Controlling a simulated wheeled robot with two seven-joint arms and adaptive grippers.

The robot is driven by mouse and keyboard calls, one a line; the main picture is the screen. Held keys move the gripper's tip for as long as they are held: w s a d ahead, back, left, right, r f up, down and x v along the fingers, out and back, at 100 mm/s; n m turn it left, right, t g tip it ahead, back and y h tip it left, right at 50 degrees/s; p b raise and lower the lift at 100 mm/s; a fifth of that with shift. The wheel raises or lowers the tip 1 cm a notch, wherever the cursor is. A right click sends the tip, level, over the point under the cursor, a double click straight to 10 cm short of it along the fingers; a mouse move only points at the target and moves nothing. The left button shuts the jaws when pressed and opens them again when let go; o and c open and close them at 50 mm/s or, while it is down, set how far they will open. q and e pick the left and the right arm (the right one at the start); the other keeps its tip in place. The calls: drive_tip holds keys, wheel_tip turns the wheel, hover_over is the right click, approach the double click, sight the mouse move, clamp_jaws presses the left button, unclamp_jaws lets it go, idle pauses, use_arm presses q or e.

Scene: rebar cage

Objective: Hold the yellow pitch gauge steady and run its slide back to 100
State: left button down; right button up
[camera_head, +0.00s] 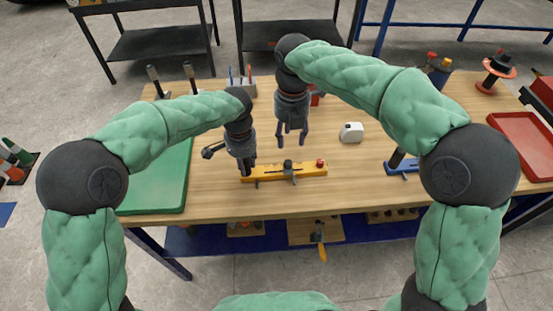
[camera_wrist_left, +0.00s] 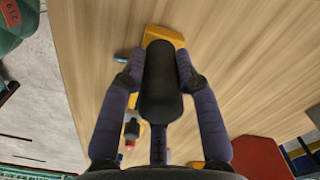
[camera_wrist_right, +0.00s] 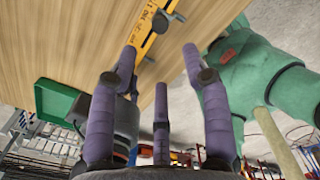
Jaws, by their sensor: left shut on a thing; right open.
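The yellow pitch gauge (camera_head: 311,170) lies along the front part of the wooden table, with a red knob (camera_head: 320,162) near its right end. Its slide (camera_head: 288,166), with a dark knob, sits around the middle of the bar. My left gripper (camera_head: 246,170) is at the gauge's left end, shut on its dark handle (camera_wrist_left: 160,85); a yellow end (camera_wrist_left: 164,36) shows beyond. My right gripper (camera_head: 291,140) is open and empty, above and behind the slide. The right wrist view shows the marked yellow bar (camera_wrist_right: 147,42) and the slide knob (camera_wrist_right: 160,22) beyond the open fingers. I cannot read the slide's setting.
A white block (camera_head: 351,132) stands behind the gauge to the right. A blue gauge-like tool (camera_head: 407,166) lies farther right. A green tray (camera_head: 172,185) fills the table's left side, and a red tray (camera_head: 524,145) is at the far right. Bare wood surrounds the gauge.

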sight(288, 162)
wheel_tip(288, 162, down, 11)
drive_tip(key=shift+r+n, duration=0.1)
drive_tip(key=shift+n, duration=1)
clamp_jaws()
